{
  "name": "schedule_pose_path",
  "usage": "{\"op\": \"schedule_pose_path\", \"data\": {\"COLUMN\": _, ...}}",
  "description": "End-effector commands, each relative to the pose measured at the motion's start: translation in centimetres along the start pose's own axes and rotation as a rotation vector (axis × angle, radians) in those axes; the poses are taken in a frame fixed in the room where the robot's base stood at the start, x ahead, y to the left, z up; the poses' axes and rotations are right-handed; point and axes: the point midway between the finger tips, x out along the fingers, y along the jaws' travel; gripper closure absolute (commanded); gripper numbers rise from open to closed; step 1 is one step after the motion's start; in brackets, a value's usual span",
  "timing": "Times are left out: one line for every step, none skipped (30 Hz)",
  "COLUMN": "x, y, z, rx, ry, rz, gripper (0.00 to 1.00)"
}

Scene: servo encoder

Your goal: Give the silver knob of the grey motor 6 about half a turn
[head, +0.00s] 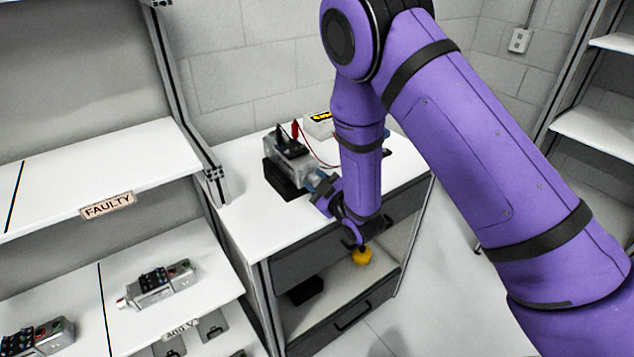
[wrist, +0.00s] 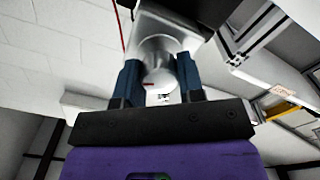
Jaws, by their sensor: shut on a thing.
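The grey motor (head: 291,157) sits in a black holder (head: 281,181) on the white bench top, with black and red plugs on its top. In the wrist view the motor body (wrist: 165,22) fills the top middle. Its silver knob (wrist: 160,76) points toward the wrist camera, with a small red mark on it. My gripper (wrist: 160,82) has its two blue fingers shut on the knob, one on each side. In the head view my gripper (head: 322,183) reaches the motor's right end, and the knob is hidden behind the fingers and wrist.
A white box with a yellow display (head: 320,125) stands behind, with a red lead near it. A shelf marked FAULTY (head: 107,205) is at the left, with more motors (head: 158,287) below. A yellow object (head: 361,256) lies in the bench's open compartment. The front bench top is clear.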

Motion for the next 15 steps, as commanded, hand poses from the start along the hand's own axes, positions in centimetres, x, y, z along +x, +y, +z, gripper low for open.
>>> {"op": "schedule_pose_path", "data": {"x": -0.02, "y": -0.02, "z": 0.01, "rx": -0.012, "ry": 0.0, "rz": 0.0, "gripper": 0.88}}
{"op": "schedule_pose_path", "data": {"x": -0.02, "y": -0.01, "z": 0.01, "rx": -0.018, "ry": 0.0, "rz": 0.0, "gripper": 0.88}}
{"op": "schedule_pose_path", "data": {"x": -0.02, "y": -0.02, "z": 0.01, "rx": -0.024, "ry": 0.0, "rz": 0.0, "gripper": 0.88}}
{"op": "schedule_pose_path", "data": {"x": -0.02, "y": -0.01, "z": 0.01, "rx": -0.028, "ry": 0.0, "rz": 0.0, "gripper": 0.88}}
{"op": "schedule_pose_path", "data": {"x": -0.02, "y": -0.02, "z": 0.02, "rx": -0.032, "ry": -0.001, "rz": 0.0, "gripper": 0.88}}
{"op": "schedule_pose_path", "data": {"x": -0.02, "y": -0.02, "z": 0.02, "rx": -0.036, "ry": -0.001, "rz": 0.0, "gripper": 0.88}}
{"op": "schedule_pose_path", "data": {"x": -0.02, "y": -0.02, "z": 0.02, "rx": -0.038, "ry": -0.001, "rz": 0.0, "gripper": 0.88}}
{"op": "schedule_pose_path", "data": {"x": -0.02, "y": -0.02, "z": 0.02, "rx": -0.039, "ry": -0.001, "rz": 0.0, "gripper": 0.88}}
{"op": "schedule_pose_path", "data": {"x": -0.02, "y": -0.02, "z": 0.02, "rx": -0.041, "ry": -0.001, "rz": -0.001, "gripper": 0.88}}
{"op": "schedule_pose_path", "data": {"x": -0.02, "y": -0.02, "z": 0.02, "rx": -0.041, "ry": -0.001, "rz": -0.001, "gripper": 0.88}}
{"op": "schedule_pose_path", "data": {"x": -0.02, "y": -0.02, "z": 0.02, "rx": -0.041, "ry": -0.001, "rz": -0.001, "gripper": 0.88}}
{"op": "schedule_pose_path", "data": {"x": -0.03, "y": -0.02, "z": 0.02, "rx": -0.041, "ry": -0.001, "rz": -0.001, "gripper": 0.88}}
{"op": "schedule_pose_path", "data": {"x": -0.03, "y": -0.02, "z": 0.02, "rx": -0.041, "ry": -0.001, "rz": -0.001, "gripper": 0.88}}
{"op": "schedule_pose_path", "data": {"x": -0.03, "y": -0.02, "z": 0.02, "rx": -0.041, "ry": -0.001, "rz": -0.001, "gripper": 0.88}}
{"op": "schedule_pose_path", "data": {"x": -0.03, "y": -0.02, "z": 0.02, "rx": -0.04, "ry": -0.001, "rz": -0.001, "gripper": 0.88}}
